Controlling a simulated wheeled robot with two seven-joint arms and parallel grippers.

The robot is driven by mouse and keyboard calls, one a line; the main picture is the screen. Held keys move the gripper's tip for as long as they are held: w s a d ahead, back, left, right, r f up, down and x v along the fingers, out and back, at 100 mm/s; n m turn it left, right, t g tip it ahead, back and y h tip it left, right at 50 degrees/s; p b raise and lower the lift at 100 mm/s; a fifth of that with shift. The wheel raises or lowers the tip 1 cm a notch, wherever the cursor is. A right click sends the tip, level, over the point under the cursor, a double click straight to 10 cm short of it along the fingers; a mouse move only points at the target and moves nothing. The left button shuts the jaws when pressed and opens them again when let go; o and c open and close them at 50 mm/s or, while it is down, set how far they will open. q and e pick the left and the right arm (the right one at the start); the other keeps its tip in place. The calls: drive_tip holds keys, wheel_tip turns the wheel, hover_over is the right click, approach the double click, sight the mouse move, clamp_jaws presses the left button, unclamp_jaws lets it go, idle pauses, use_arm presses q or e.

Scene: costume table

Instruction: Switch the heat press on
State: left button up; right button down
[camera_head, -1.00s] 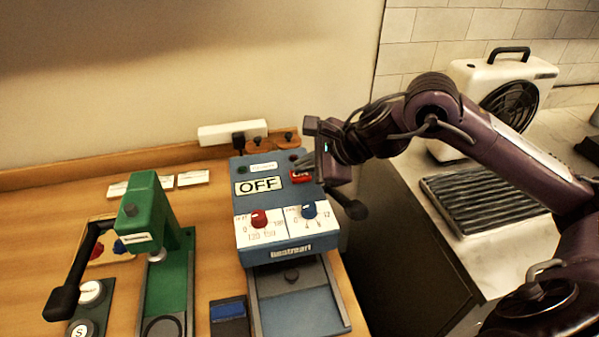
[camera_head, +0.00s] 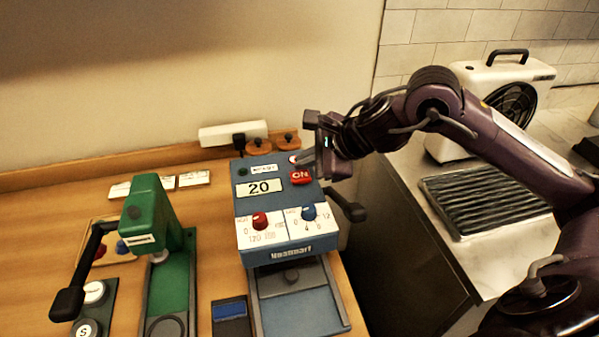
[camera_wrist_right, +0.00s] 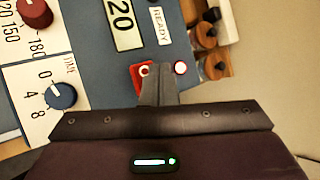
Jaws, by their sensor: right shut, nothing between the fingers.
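The heat press (camera_head: 283,210) is a blue box on the wooden table with a red knob (camera_head: 260,221), a blue knob (camera_head: 309,212) and a lower plate in front. Its display (camera_head: 259,188) reads 20. Its red switch (camera_head: 300,177) shows ON, and a lamp beside it (camera_wrist_right: 180,68) glows whitish with a red rim in the right wrist view. My right gripper (camera_head: 308,160) is shut and empty, just above the press's top by the switch. In the wrist view its fingertips (camera_wrist_right: 157,80) cover part of the red switch; contact cannot be told. My left gripper is out of view.
A green hand press (camera_head: 150,225) with a black lever stands left of the heat press. A white power strip (camera_head: 232,133) runs along the wall behind. A white fan heater (camera_head: 500,95) and a dark ribbed tray (camera_head: 480,200) are on the right counter.

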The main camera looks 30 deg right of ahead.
sight(306, 177)
wheel_tip(306, 177, up, 6)
drive_tip(key=p, duration=0.4)
idle(0.4)
